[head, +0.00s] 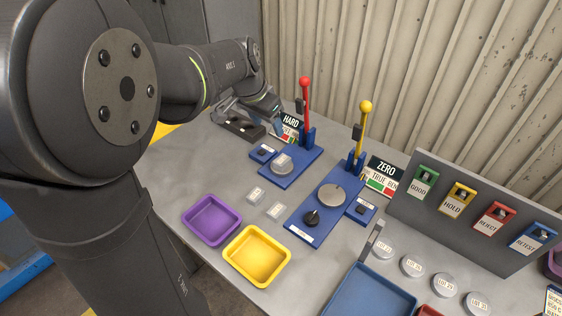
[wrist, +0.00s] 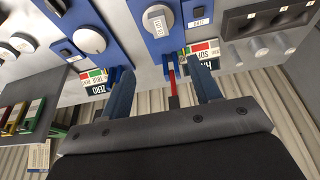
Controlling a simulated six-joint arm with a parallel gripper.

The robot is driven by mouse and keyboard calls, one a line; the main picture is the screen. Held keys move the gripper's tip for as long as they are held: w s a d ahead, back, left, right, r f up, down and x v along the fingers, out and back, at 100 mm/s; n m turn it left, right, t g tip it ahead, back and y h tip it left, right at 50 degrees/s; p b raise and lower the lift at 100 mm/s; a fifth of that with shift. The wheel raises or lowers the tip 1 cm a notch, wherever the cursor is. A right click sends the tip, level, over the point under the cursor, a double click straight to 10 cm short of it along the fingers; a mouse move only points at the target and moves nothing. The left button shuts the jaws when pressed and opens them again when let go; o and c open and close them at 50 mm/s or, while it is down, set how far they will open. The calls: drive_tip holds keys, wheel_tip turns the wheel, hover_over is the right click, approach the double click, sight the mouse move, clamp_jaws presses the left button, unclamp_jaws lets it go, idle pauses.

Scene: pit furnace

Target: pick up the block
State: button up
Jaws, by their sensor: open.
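Two small pale labelled blocks, a left one (head: 255,196) and a right one (head: 276,210), lie on the grey table in the head view; I cannot tell whether either is the block meant. A dark block-like holder with round recesses (head: 241,127) lies at the back left, and also shows in the wrist view (wrist: 268,21). My gripper (head: 270,108) is above the back of the table, beside the red-knobbed lever. In the wrist view its two blue fingers (wrist: 162,72) are apart, with nothing visibly held. The red lever shows between them.
A red lever (head: 305,95) and a yellow lever (head: 363,125) rise from blue bases. A purple tray (head: 212,237) and yellow tray (head: 232,258) stand at the front. A grey sorting panel (head: 400,212), labelled round lots (head: 412,266) and a blue tray (head: 345,290) are at the right.

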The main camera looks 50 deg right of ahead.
drive_tip(key=a, duration=0.1)
hover_over(282, 159)
drive_tip(key=a, duration=0.3)
drive_tip(key=shift+h, duration=0.3)
drive_tip(key=f, duration=1.1)
drive_tip(key=shift+w+d+f, duration=0.15)
drive_tip(key=shift+d+f, duration=0.05)
drive_tip(key=shift+s+x, duration=0.2)
drive_tip(key=shift+x, duration=2.5)
drive_tip(key=shift+a, duration=0.1)
clamp_jaws()
drive_tip(key=shift+r, duration=0.1)
